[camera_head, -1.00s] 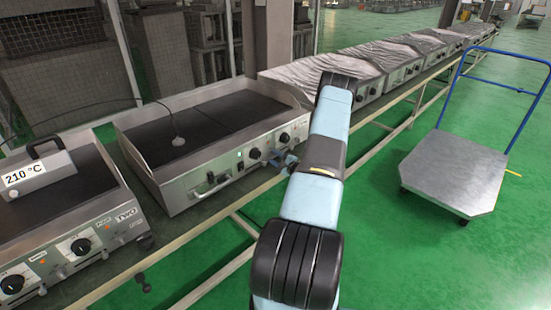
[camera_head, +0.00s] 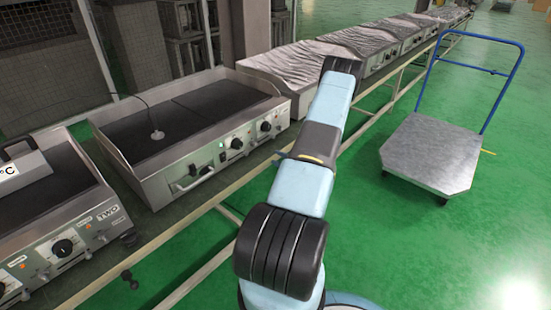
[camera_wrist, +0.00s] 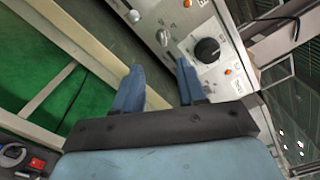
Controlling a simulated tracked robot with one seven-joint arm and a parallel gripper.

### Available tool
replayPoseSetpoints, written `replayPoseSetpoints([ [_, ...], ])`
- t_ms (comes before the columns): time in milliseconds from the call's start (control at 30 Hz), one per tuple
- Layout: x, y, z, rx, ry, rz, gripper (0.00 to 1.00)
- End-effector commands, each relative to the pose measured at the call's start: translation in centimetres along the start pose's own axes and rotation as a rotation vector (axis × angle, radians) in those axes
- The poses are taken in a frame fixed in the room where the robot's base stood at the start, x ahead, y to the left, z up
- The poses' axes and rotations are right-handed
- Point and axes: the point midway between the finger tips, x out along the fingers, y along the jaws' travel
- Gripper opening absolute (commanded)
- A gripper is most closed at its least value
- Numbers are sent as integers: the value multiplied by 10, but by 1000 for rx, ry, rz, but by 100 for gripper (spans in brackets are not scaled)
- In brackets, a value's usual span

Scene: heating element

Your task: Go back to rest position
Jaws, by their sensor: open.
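My gripper (camera_wrist: 157,88) shows in the wrist view with its two blue fingers apart and nothing between them. Beyond the fingertips is a heating element's front panel (camera_wrist: 232,77) with a black knob (camera_wrist: 207,50) and small orange buttons. In the head view my pale blue and black arm reaches forward, and the gripper is hidden or too small to make out. A heating element (camera_head: 190,125) with a dark plate, a green light and several black knobs stands left of my arm. A white probe on a cable rests on its plate.
Another heating element (camera_head: 55,215) stands at the left edge with a handled block (camera_head: 25,172) on it. Covered units (camera_head: 300,66) line the bench toward the back. A flat trolley (camera_head: 432,155) with a blue handle stands at right. Green floor is free around it.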

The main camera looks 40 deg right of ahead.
Motion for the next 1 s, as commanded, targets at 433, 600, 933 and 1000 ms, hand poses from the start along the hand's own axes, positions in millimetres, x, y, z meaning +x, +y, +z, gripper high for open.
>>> replayPoseSetpoints([
  [433,0,0,0,0,0,0,40],
  [600,6,-6,8,-4,-21,12,40],
  [933,57,-57,108,-62,-258,188,40],
  [1000,65,-67,135,-79,-313,236,40],
])
